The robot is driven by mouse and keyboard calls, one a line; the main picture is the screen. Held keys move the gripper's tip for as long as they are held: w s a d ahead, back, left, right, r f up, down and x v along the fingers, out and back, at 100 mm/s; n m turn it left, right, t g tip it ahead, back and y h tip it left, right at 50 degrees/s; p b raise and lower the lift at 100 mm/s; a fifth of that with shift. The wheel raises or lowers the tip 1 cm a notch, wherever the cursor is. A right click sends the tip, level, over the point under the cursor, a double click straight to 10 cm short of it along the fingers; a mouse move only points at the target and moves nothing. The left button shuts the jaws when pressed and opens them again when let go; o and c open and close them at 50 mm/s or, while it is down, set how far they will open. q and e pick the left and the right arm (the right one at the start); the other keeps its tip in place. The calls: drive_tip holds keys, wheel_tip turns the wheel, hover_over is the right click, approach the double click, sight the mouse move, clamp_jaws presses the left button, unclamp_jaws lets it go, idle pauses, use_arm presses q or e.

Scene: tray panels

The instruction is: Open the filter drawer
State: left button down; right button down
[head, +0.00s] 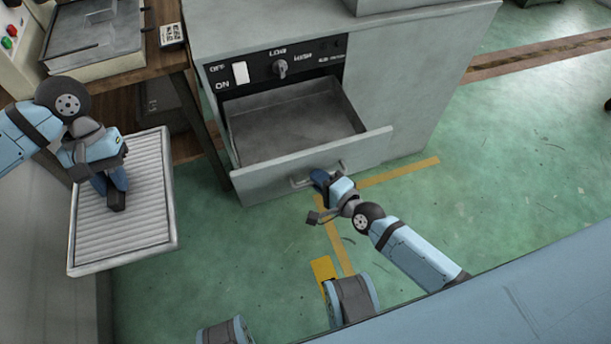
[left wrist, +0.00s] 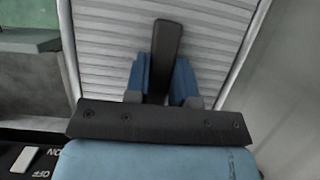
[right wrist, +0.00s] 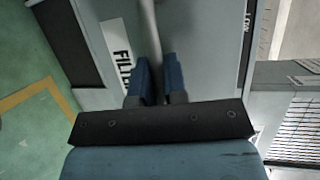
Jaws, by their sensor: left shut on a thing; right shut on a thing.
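The filter drawer (head: 365,145) of the grey cabinet is pulled well out, and its inside looks empty. My right gripper (head: 320,181) is shut on the drawer's bar handle (head: 300,181). The handle also shows between the fingers in the right wrist view (right wrist: 149,35), beside a white label starting "FIL". My left gripper (head: 116,188) is shut on the dark tab (left wrist: 167,45) of a pale ribbed filter panel (head: 147,215). It holds the panel left of the cabinet. The panel's underside is hidden.
A black control strip (head: 310,57) with a white switch (head: 240,72) and a knob (head: 280,68) is above the drawer. Green floor (head: 520,170) is clear at right.

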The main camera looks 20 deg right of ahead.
drive_tip(key=c, duration=1.4)
unclamp_jaws()
drive_tip(key=shift+c, duration=0.2)
use_arm(q)
drive_tip(key=shift+r+p, duration=0.6)
drive_tip(key=shift+r, duration=0.05)
use_arm(e)
drive_tip(key=v, duration=1.2)
